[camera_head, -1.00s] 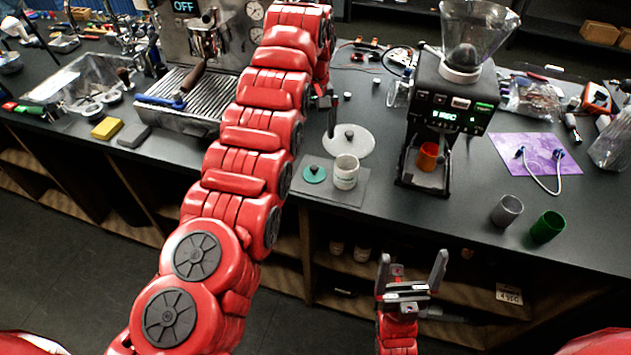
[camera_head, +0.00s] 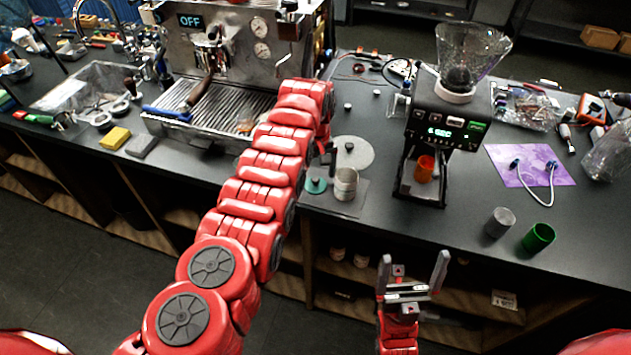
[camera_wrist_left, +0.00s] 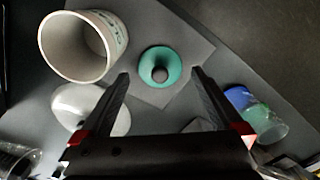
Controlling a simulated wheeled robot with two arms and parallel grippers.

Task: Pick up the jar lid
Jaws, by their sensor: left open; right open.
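The teal jar lid (camera_head: 316,186) with a dark knob lies flat on a grey mat (camera_head: 345,207), left of the open white jar (camera_head: 346,184). My left gripper (camera_head: 329,162) is just behind the lid, partly hidden by my red arm. In the left wrist view the lid (camera_wrist_left: 150,58) appears between the tips of my open, empty left gripper (camera_wrist_left: 161,73); the jar (camera_wrist_left: 72,50) is at upper left. Whether the fingers touch the lid cannot be told. My right gripper (camera_head: 415,259) is open and empty in front of the counter.
A large pale disc with a knob (camera_head: 360,155) lies behind the jar. The espresso machine (camera_head: 235,50) stands at back left and the grinder (camera_head: 432,140), with an orange cup, at right. Grey (camera_head: 500,222) and green (camera_head: 540,238) cups stand near the front edge.

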